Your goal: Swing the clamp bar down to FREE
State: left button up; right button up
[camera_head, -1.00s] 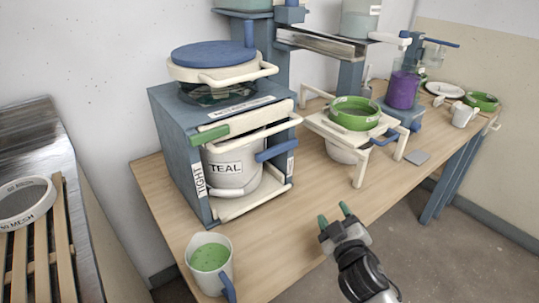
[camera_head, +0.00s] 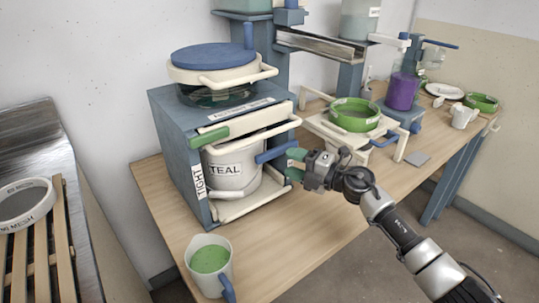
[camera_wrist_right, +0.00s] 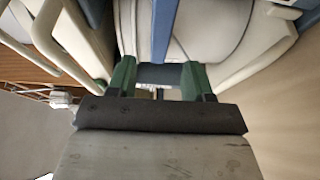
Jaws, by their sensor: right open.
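The blue handle (camera_head: 274,152) sticks out to the right at the front of the blue-grey press frame, beside the TEAL bucket (camera_head: 230,172). It seems to be the clamp bar's grip, but I cannot be sure. A TIGHT label (camera_head: 198,182) is on the left post; I see no readable FREE label. My right gripper (camera_head: 293,163) is open, with its green fingertips close to the handle's outer end. In the right wrist view, a blue bar (camera_wrist_right: 165,25) shows ahead, between the green fingers (camera_wrist_right: 159,78); contact cannot be told. My left gripper is not in view.
A green-ended cream bar (camera_head: 210,137) crosses above the bucket. A jug of green glaze (camera_head: 211,262) stands at the table's front. A cream stand (camera_head: 323,124) with a green bowl (camera_head: 354,113) is close behind my right gripper. The front right tabletop is mostly clear.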

aim_at(272, 156)
jog(key=x, duration=0.7)
jog(key=shift+w+a, duration=0.1)
jog(key=shift+a, duration=0.05)
grip_shut()
